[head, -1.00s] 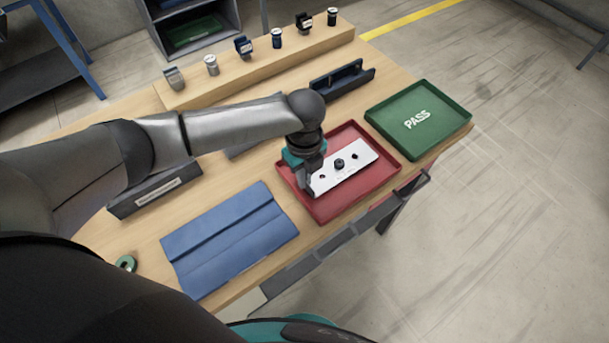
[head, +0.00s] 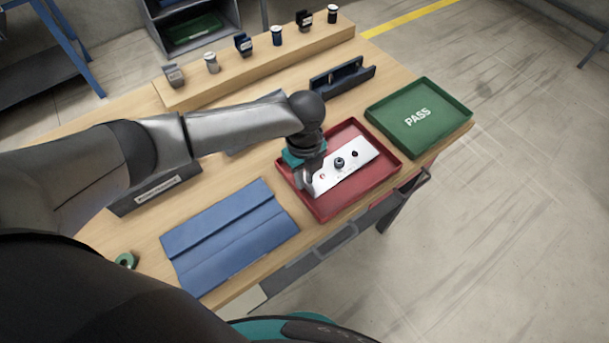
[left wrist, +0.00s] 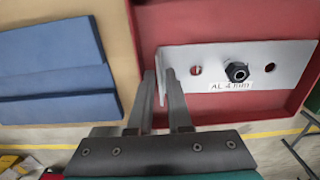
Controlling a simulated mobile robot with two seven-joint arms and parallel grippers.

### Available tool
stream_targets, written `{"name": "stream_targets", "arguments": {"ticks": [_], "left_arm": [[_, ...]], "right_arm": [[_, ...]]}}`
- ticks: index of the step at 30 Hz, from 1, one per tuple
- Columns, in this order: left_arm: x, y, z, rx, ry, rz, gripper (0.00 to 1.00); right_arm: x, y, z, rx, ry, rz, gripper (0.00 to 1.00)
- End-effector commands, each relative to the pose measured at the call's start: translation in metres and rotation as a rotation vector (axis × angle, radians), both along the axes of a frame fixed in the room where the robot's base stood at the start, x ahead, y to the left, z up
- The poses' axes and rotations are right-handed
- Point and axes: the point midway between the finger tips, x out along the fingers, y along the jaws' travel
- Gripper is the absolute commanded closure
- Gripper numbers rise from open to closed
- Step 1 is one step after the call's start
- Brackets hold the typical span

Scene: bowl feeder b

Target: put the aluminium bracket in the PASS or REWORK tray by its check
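The aluminium bracket (head: 362,158) is a pale plate with a dark nut in the middle and a hole on each side. It is in the red tray (head: 387,174), low over its floor; I cannot tell whether it rests there. The fingers (left wrist: 161,82) are close together, shut on the bracket's upturned edge. The green PASS tray (head: 449,111) is empty. My right gripper is out of view.
A blue folded mat (head: 230,240) lies left of the red tray. A dark fixture (head: 343,79) stands behind the trays. Several small parts stand on a raised wooden shelf (head: 260,66) at the back. A green ring (head: 126,261) lies at the near left.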

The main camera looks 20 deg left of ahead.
Motion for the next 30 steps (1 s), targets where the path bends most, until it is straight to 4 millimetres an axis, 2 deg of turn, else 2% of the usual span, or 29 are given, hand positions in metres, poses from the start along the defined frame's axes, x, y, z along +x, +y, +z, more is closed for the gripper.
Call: {"name": "stream_targets", "arguments": {"ticks": [5,12,18,24,30], "left_arm": [[0.002,0.0,0.024,-0.002,-0.005,0.0,0.83],[0.002,0.0,0.078,-0.002,-0.006,0.0,0.83],[0.001,0.0,0.114,-0.002,-0.005,0.001,0.83],[0.001,0.0,0.13,0.0,-0.002,0.001,0.83],[0.0,0.0,0.132,-0.001,-0.001,0.001,0.83]], "right_arm": [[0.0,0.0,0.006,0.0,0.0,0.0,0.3],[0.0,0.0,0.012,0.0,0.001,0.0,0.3],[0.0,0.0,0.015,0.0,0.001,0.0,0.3],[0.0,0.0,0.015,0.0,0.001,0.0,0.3],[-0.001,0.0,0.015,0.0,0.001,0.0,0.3]]}}
